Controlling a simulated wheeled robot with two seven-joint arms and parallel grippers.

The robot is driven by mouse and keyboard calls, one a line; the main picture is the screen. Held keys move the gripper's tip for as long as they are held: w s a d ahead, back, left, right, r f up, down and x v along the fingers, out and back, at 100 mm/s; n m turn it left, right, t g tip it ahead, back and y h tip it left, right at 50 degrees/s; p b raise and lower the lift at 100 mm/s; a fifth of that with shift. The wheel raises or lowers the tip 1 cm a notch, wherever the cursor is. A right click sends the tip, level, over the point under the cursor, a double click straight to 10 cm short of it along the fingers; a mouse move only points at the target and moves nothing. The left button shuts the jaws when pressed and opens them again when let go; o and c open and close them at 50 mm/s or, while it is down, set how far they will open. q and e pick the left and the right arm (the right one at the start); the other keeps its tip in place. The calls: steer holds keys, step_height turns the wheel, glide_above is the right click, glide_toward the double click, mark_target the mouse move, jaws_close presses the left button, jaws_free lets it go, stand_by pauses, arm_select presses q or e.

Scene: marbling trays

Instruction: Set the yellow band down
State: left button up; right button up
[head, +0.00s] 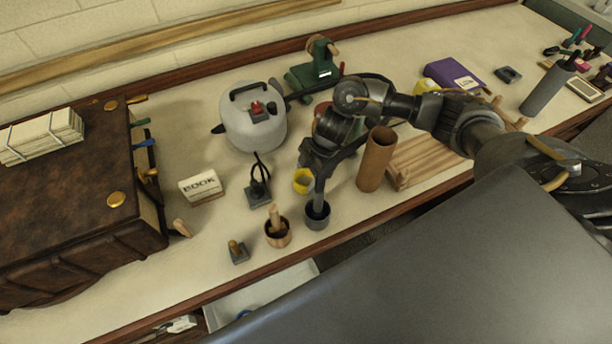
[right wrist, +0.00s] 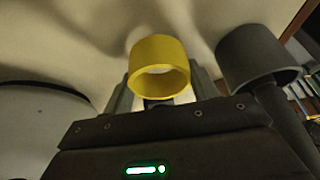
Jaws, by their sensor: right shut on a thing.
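The yellow band (head: 303,181) is a short, open ring beside the dark grey cup in the head view. In the right wrist view the yellow band (right wrist: 158,68) sits between the two fingers, its open end facing the camera. My right gripper (head: 311,177) points down over the table and is shut on the band. The gripper partly hides the band in the head view. I cannot tell whether the band touches the tabletop. My left gripper is not in view.
A grey cup (head: 317,222) with a grey rod stands close by; it also shows in the right wrist view (right wrist: 250,50). A wooden cup (head: 278,238), a black-wired stand (head: 257,191), a brown tube (head: 376,160) and a pale kettle (head: 240,128) surround the gripper. Free room is narrow.

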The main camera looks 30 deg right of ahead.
steer(key=shift+f, duration=0.5)
steer(key=o, duration=0.8)
steer(key=shift+r, duration=0.2)
steer(key=shift+r+p, duration=2.8)
steer(key=shift+p, duration=0.1)
steer(key=o, duration=0.6)
steer(key=shift+c, duration=0.2)
